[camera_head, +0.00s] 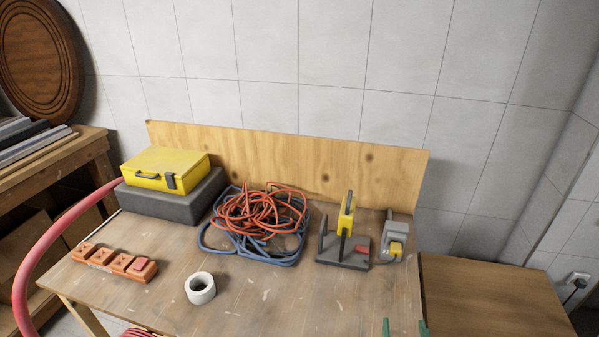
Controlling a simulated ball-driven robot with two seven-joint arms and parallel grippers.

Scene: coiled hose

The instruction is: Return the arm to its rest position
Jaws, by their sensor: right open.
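My right gripper (404,328) shows only as two green fingertips at the bottom edge, right of centre, over the front right part of the workbench (300,300). The fingertips stand apart with nothing between them. The rest of that gripper and its arm are out of frame. My left gripper is not in view. A thick red hose (48,232) curves along the left side of the bench. Red coils (138,333) show at the bottom edge, mostly cut off.
The bench holds a yellow case (165,168) on a grey block, an orange power strip (115,262), white tape roll (200,288), tangled red and blue cables (262,215), a dark stand with a yellow part (346,218) and a grey device (393,238). The front middle is clear.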

